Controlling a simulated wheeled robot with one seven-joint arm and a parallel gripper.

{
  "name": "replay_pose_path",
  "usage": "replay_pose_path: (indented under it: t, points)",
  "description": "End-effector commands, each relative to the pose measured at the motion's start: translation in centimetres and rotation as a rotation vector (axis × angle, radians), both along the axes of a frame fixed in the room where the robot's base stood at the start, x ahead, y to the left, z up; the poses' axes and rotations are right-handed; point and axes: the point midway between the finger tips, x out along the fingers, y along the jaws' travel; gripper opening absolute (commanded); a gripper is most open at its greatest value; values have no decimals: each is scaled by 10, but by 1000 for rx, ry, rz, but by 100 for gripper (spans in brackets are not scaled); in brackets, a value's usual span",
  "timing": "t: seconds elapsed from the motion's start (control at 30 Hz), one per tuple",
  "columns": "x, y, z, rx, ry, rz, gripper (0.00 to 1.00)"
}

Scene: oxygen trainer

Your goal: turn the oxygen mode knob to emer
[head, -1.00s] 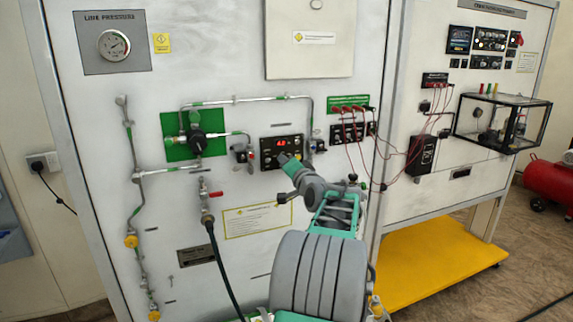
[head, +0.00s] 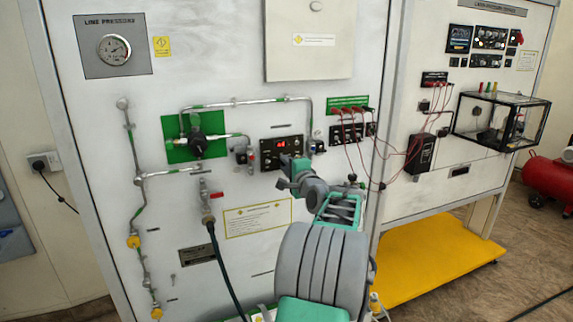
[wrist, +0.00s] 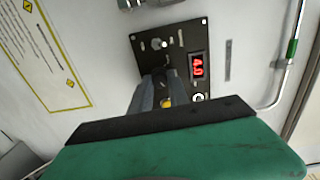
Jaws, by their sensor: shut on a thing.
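The small black control panel (head: 270,157) with a red lit display is on the white wall panel. In the wrist view the black panel (wrist: 147,58) shows a red display (wrist: 197,66) that seems to read 4.0, and a pale round control (wrist: 158,44). My gripper (head: 291,163) reaches the panel's lower part. In the wrist view my gripper (wrist: 163,76) has its two fingers close together at the panel face, shut on the oxygen mode knob. The knob is mostly hidden by the fingers, and its labels and position cannot be read. A yellow spot (wrist: 167,102) shows between the fingers.
A green-backed regulator (head: 198,146) with metal pipes is left of the panel. A red-handled valve (head: 213,195) and black hose hang below it. Red leads (head: 360,165) run at the right. A yellow-bordered notice (head: 257,218) is below the panel.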

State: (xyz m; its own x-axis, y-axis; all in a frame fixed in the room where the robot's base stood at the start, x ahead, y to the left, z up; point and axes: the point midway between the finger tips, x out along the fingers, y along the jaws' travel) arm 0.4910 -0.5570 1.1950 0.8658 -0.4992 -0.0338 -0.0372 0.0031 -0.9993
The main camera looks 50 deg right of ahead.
Motion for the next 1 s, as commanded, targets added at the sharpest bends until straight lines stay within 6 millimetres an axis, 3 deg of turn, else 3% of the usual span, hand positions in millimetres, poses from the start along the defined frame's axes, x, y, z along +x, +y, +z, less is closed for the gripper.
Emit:
replay_pose_path:
  t: [0.4,0.43,0.67,1.0]
  points:
    - [-1,-1,-1,8,-4,-3,0]
    - [-1,-1,-1,8,-4,-3,22]
    - [0,0,-1,8,-4,0,41]
    - [-5,3,-1,7,-4,-1,43]
